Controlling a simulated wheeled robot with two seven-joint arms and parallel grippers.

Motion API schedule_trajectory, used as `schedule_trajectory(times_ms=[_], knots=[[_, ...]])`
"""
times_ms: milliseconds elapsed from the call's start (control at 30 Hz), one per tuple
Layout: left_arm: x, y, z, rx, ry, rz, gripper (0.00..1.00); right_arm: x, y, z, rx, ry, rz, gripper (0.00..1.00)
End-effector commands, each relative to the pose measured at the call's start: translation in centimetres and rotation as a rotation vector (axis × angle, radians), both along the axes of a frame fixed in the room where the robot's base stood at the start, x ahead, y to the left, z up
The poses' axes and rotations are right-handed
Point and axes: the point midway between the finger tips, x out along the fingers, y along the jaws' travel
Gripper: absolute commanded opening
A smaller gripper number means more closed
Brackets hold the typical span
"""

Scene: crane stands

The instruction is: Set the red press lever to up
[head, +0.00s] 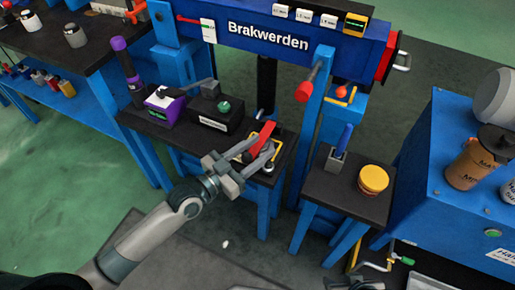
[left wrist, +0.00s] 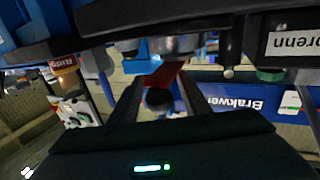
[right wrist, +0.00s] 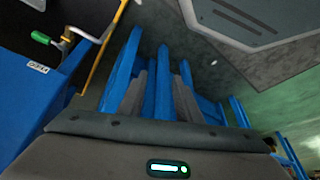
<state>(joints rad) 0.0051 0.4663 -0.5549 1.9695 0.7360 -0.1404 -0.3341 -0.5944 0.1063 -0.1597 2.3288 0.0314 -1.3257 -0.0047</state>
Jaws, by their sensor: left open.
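A red lever (head: 262,138) stands tilted on the small dark-topped blue table, beside a yellow bracket. My left gripper (head: 254,150) reaches it from the front, with open fingers on either side of the lever's lower part. In the left wrist view the red lever (left wrist: 165,74) shows between the two dark fingers, with a dark round end nearer the camera. I cannot tell whether a finger touches it. My right gripper (right wrist: 158,76) appears only in the right wrist view. Its grey fingers are apart, with nothing held and blue posts behind.
A black box with a green button (head: 222,108) and a purple device (head: 165,104) stand left of the lever. A blue post with a red-ended rod (head: 303,92) rises to the right. A side table holds a yellow-lidded jar (head: 373,179).

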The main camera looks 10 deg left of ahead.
Motion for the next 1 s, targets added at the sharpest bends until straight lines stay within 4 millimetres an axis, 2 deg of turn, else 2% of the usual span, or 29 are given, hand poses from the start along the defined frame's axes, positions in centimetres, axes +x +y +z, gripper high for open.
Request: schedule_trajectory(times_ms=[33, 67, 200, 233, 667, 1000], knots=[[0.0, 0.0, 0.0, 0.000, 0.000, 0.000, 0.43, -0.1, 0.0, 0.0, 0.000, 0.001, 0.000, 0.31], [0.0, 0.0, 0.0, 0.000, 0.000, 0.000, 0.38, -0.1, 0.0, 0.0, 0.000, 0.002, 0.000, 0.31], [0.0, 0.0, 0.0, 0.000, 0.000, 0.000, 0.05, -0.3, 0.0, -0.1, 0.000, 0.004, 0.000, 0.31], [0.0, 0.0, 0.0, 0.000, 0.000, 0.000, 0.00, -0.3, 0.0, -0.1, 0.000, 0.004, 0.000, 0.31], [0.0, 0.0, 0.2, 0.004, 0.007, 0.001, 0.00, -0.6, -0.3, 0.2, -0.009, 0.021, -0.001, 0.31], [0.1, 0.0, 0.9, 0.015, 0.042, 0.001, 0.00, -1.6, -2.5, 0.2, -0.071, 0.127, -0.025, 0.31]])
